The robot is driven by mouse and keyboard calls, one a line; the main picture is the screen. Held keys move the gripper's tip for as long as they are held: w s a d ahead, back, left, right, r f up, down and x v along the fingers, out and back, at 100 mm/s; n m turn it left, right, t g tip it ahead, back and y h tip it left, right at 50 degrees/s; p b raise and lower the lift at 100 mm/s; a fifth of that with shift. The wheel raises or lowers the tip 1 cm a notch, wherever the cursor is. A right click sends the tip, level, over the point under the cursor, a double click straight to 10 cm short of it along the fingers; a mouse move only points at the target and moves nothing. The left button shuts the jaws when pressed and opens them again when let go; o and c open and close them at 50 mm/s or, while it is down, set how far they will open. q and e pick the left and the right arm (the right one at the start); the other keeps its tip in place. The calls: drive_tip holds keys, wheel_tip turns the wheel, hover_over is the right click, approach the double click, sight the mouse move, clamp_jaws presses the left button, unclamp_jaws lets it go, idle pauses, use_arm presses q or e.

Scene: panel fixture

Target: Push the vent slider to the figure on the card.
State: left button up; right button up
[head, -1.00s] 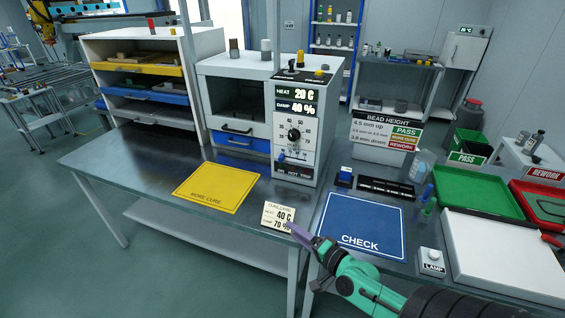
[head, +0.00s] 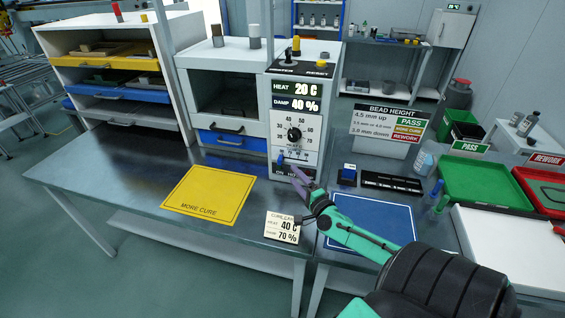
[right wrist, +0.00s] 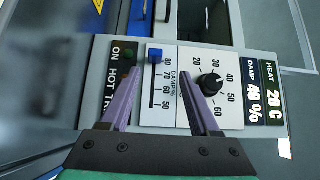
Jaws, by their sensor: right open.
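The vent slider's blue knob (head: 280,158) sits at the left end of its slot, low on the oven's control panel (head: 311,95). In the right wrist view the knob (right wrist: 155,55) is beside the 80 end of the DAMP% scale. The card (head: 283,227) on the table reads heat 40 C, damp 70 %. The panel display (head: 297,97) reads heat 20 C, damp 40 %. My right gripper (head: 301,175) is open and empty in front of the panel's lower part. Its fingers (right wrist: 163,82) appear either side of the slot, with no clear contact. My left gripper is out of view.
A round heat dial (head: 294,134) is above the slider. A yellow MORE CURE mat (head: 208,194) lies left, and a blue mat (head: 370,222) lies partly under my right arm.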

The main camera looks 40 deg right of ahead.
sight(281, 163)
drive_tip(key=w, duration=0.3)
drive_tip(key=w+d, duration=0.1)
drive_tip(key=w, duration=0.1)
drive_tip(key=w+f+b, duration=0.1)
drive_tip(key=w, duration=0.2)
drive_tip(key=shift+w+d, duration=0.25)
drive_tip(key=shift+w, duration=0.05)
drive_tip(key=shift+w+r, duration=0.1)
drive_tip(key=shift+w, duration=0.1)
drive_tip(key=shift+d, duration=0.1)
drive_tip(key=shift+w, duration=0.1)
clamp_jaws()
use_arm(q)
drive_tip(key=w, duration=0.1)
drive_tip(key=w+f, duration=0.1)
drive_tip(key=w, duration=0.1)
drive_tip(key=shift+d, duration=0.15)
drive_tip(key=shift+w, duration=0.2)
